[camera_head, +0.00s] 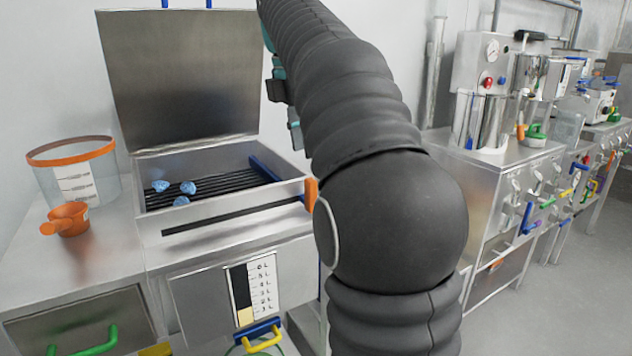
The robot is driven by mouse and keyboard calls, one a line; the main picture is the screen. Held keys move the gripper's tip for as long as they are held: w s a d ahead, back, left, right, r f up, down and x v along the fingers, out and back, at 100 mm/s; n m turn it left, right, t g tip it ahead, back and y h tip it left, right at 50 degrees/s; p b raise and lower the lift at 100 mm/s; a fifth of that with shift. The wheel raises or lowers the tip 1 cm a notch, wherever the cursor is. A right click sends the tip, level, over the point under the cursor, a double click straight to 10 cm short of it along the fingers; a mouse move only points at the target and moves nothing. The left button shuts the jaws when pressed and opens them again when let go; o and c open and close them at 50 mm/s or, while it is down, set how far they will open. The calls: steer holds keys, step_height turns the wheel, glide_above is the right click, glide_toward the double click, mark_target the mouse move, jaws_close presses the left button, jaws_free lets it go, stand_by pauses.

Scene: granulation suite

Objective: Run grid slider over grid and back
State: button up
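The grid (218,184) is a set of dark parallel bars inside an open steel box at left. Several blue lumps (181,201) lie at its left part. A blue bar (265,168), which looks like the grid slider, lies at the right end of the grid. An orange handle (311,193) shows at the box's right side; whether it joins the blue bar is not clear. My sleeved arm stands in front, right of the grid. Teal and black parts of my arm show behind the sleeve, but no gripper fingers are visible.
The box's steel lid (185,80) stands open behind the grid. A clear tub with an orange rim (72,150) and an orange scoop (66,219) stand left of the box. A level scale (252,290) is on the front. Machines (505,90) line the right; grey floor lies beside them.

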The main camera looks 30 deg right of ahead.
steer(key=f+b, duration=0.1)
steer(key=f, duration=0.2)
steer(key=d+f+b, duration=0.1)
steer(key=f, duration=0.6)
steer(key=shift+d+f+b, duration=0.3)
steer(key=shift+f+b, duration=0.1)
jaws_close()
steer(key=shift+s+a+p, duration=0.15)
steer(key=shift+a+p, duration=0.4)
steer(key=shift+a, duration=2.95)
steer(key=shift+s+a+p, duration=0.1)
steer(key=shift+a+p, duration=0.45)
steer(key=shift+a, duration=2.95)
steer(key=shift+a+r+p, duration=0.1)
steer(key=shift+a+p, duration=0.25)
steer(key=shift+a, duration=0.75)
steer(key=shift+s+a, duration=0.2)
steer(key=shift+a, duration=4.7)
steer(key=shift+d, duration=0.1)
